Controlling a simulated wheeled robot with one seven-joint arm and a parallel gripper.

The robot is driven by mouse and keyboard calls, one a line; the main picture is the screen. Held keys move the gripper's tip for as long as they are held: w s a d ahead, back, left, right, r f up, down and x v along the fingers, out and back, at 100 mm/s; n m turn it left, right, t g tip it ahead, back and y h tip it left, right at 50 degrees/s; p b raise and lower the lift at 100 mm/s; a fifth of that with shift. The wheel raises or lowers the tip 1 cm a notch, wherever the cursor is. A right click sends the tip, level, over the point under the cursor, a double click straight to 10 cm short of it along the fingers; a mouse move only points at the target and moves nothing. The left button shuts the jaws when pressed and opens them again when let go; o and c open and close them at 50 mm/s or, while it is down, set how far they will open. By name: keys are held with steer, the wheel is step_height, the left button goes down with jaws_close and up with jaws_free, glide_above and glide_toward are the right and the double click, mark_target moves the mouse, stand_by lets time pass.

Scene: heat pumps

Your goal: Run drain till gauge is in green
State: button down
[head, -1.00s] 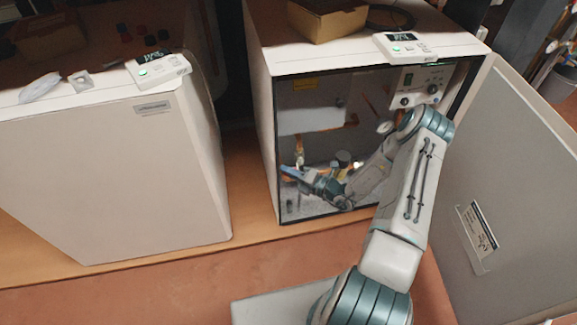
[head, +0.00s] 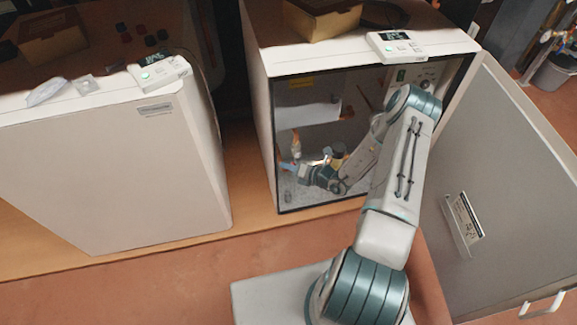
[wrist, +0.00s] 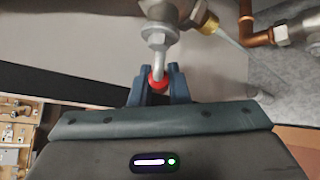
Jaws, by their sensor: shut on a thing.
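My gripper (head: 290,169) is inside the open heat pump cabinet, low on its left side. In the wrist view my gripper (wrist: 158,86) has its dark blue fingers shut around a red-ended lever (wrist: 158,80). This lever hangs from a metal valve fitting (wrist: 158,35), which looks like the drain valve. The fingers hide part of the red end. No gauge dial can be read in either current view; my arm covers part of the cabinet's inside.
The cabinet (head: 262,110) has its door (head: 500,150) swung open at right, beside my arm. Copper pipe (wrist: 262,38) runs near the gripper in the wrist view. A second, closed unit (head: 110,175) stands at left. A control box (head: 420,46) sits on top.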

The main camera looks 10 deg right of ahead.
steer(key=c, duration=1.4)
jaws_free()
steer(key=p+v, duration=0.3)
steer(key=v, duration=1.1)
